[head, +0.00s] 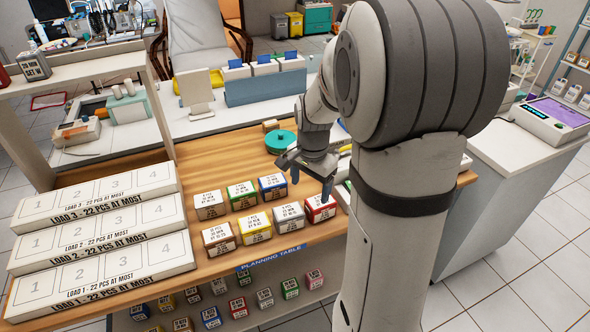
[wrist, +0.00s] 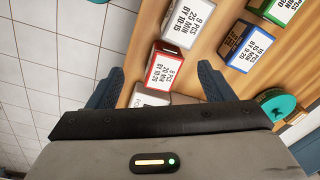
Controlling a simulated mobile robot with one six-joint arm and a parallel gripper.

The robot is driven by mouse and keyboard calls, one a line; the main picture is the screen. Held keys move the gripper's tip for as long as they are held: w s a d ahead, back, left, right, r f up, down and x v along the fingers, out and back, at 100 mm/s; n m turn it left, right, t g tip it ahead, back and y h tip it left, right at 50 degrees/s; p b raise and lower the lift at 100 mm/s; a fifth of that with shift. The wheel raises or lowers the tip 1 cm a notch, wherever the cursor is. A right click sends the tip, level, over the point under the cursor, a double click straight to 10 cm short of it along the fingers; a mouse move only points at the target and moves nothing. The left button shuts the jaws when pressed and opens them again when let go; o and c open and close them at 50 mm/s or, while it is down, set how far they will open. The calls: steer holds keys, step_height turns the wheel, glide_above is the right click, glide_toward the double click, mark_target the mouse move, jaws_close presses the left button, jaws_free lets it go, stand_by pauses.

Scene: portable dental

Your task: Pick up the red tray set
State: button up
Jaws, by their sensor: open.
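The red tray set (head: 320,208) is a small box with a white printed label on top. It stands at the right end of the front row on the wooden table. In the wrist view, the red tray set (wrist: 164,66) lies between my two fingers, ahead of the palm. My gripper (head: 305,173) is open and empty, just behind and above the red box in the head view. One fingertip shows close to the box's back edge. In the wrist view my gripper (wrist: 158,84) has its blue fingers spread wider than the box. I cannot tell the exact height gap.
A grey box (head: 289,217) stands just left of the red one, with yellow (head: 255,228) and brown boxes beyond. Blue (head: 272,187), green (head: 242,195) and another box form the back row. A teal disc (head: 281,141) lies behind. White stepped load racks (head: 95,235) fill the table's left.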

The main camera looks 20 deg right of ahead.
mark_target(320, 205)
steer(key=w+d+f+m, duration=0.1)
steer(key=f, duration=0.1)
steer(key=w+d+f+m, duration=0.1)
steer(key=d+m, duration=0.1)
steer(key=w+d+f+m, duration=0.1)
steer(key=w+f, duration=0.1)
steer(key=shift+d+f+g, duration=0.3)
steer(key=shift+d, duration=0.1)
steer(key=shift+f+m, duration=0.3)
steer(key=shift+f, duration=0.05)
steer(key=f, duration=0.7)
steer(key=shift+s+d+p, duration=0.15)
steer(key=shift+s+p, duration=0.05)
steer(key=shift+p, duration=0.15)
steer(key=c, duration=1.2)
